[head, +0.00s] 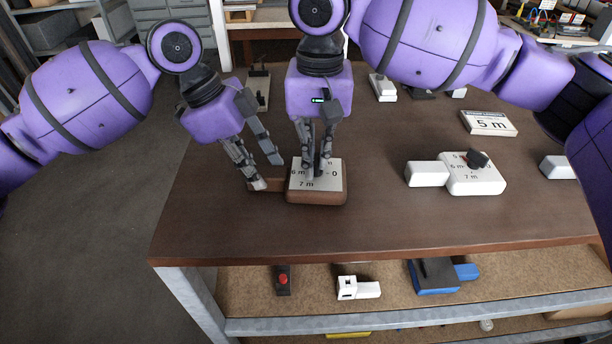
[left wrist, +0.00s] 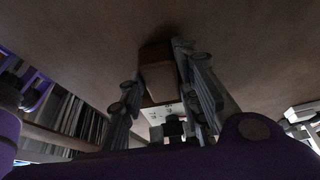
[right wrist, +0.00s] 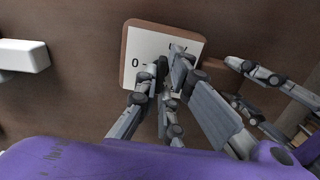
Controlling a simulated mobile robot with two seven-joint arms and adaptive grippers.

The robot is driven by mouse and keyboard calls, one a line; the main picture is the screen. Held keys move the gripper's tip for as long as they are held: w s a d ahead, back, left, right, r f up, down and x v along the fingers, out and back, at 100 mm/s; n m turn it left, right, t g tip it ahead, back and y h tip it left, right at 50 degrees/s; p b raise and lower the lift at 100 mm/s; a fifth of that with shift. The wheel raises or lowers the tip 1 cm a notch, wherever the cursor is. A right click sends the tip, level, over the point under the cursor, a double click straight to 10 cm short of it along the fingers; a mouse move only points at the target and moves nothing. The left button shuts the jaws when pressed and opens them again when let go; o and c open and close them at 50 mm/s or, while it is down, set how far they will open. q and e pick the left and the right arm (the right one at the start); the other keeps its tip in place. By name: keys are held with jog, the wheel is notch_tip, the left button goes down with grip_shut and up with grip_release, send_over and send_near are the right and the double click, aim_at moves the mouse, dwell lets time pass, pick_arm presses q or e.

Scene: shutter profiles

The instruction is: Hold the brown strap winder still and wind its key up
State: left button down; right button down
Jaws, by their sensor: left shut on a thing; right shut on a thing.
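The brown strap winder (head: 316,198) lies flat near the table's front edge, its white dial (head: 335,187) facing up with 6 m, 7 m and 0 readable. My left gripper (head: 266,177) is shut on its brown handle at the left; the left wrist view shows the handle (left wrist: 157,78) between the fingers. My right gripper (head: 318,172) points down over the dial, shut on the dark key at its middle. The fingers hide most of the key and part of the markings. The dial (right wrist: 148,48) also shows in the right wrist view.
Another white block (head: 558,167) is at the far right. A shelf below holds a blue device (head: 437,275). The table (head: 380,225) is clear between the winders.

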aim_at(317, 159)
jog(key=n, duration=0.6)
dwell(0.5)
jog(key=c, duration=1.9)
grip_release()
jog(key=shift+r, duration=0.1)
jog(key=shift+r, duration=2.95)
